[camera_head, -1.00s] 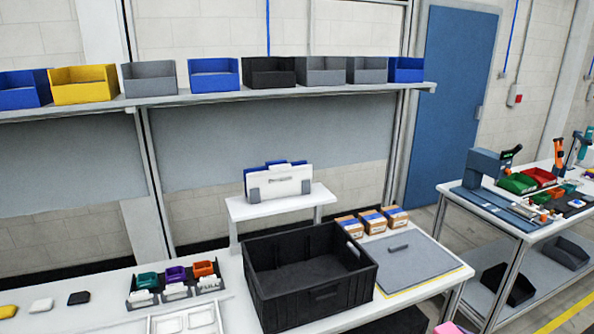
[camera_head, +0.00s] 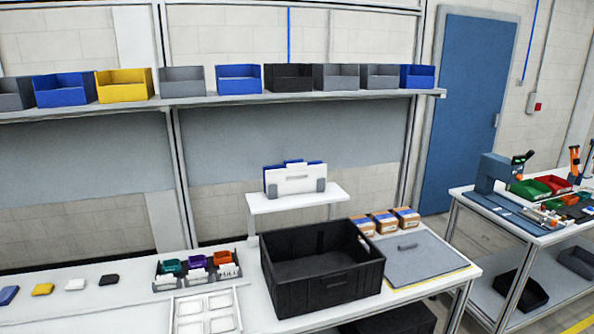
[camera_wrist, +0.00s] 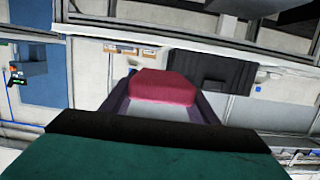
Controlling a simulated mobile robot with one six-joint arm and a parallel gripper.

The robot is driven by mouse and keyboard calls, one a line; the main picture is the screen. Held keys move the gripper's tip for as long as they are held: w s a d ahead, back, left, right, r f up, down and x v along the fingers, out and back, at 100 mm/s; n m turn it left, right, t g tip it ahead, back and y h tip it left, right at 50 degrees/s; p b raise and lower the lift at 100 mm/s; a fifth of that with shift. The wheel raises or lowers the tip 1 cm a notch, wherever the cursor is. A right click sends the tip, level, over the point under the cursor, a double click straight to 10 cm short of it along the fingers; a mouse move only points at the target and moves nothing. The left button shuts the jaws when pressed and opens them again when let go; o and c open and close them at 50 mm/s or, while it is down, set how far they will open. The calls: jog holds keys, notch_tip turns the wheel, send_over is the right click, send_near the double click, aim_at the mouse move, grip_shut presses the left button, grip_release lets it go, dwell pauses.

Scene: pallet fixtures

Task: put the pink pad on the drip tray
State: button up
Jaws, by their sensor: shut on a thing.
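The pink pad (camera_wrist: 165,87) shows in the wrist view, between the two dark fingers of my gripper (camera_wrist: 164,104), which is shut on it. Neither the pad nor my gripper shows in the head view now. No thing in view is clearly a drip tray. A white tray with several shallow compartments (camera_head: 206,313) lies at the bottom of the head view, on the bench, cut off by the lower edge. A flat grey panel with a dark handle (camera_head: 425,262) lies right of the black crate.
A deep black crate (camera_head: 322,285) stands on the white bench. A caddy of coloured bins (camera_head: 197,270) is left of it. Small blue, yellow, white and black pads lie further left, with bare bench around them. Small cartons (camera_head: 384,222) stand behind the grey panel.

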jog(key=shift+s+r, duration=0.1)
jog(key=shift+w+a, duration=0.4)
jog(key=shift+w, duration=0.35)
jog(key=shift+w+a, duration=0.3)
jog(key=shift+w, duration=0.1)
jog(key=w+a+r+h, duration=0.1)
jog(key=w+a+r, duration=0.25)
jog(key=w, duration=0.35)
jog(key=w+a+r+m, duration=0.1)
jog(key=w+a+r, duration=0.25)
jog(key=w, duration=0.35)
jog(key=w+a+r+h, duration=0.1)
jog(key=w+a+r, duration=0.2)
jog(key=w+a, duration=0.25)
jog(key=w+a+r+m+h, duration=0.1)
jog(key=w+a+r, duration=0.4)
jog(key=a+r, duration=0.4)
jog(key=w+a+r+m+h, duration=0.1)
jog(key=w+a+r, duration=0.4)
jog(key=a+r, duration=0.45)
notch_tip(320, 180, down, 9)
jog(key=d+b, duration=0.1)
jog(key=b, duration=0.9)
jog(key=shift+s+d+r, duration=0.15)
jog(key=shift+s+d, duration=0.15)
jog(key=shift+d, duration=0.1)
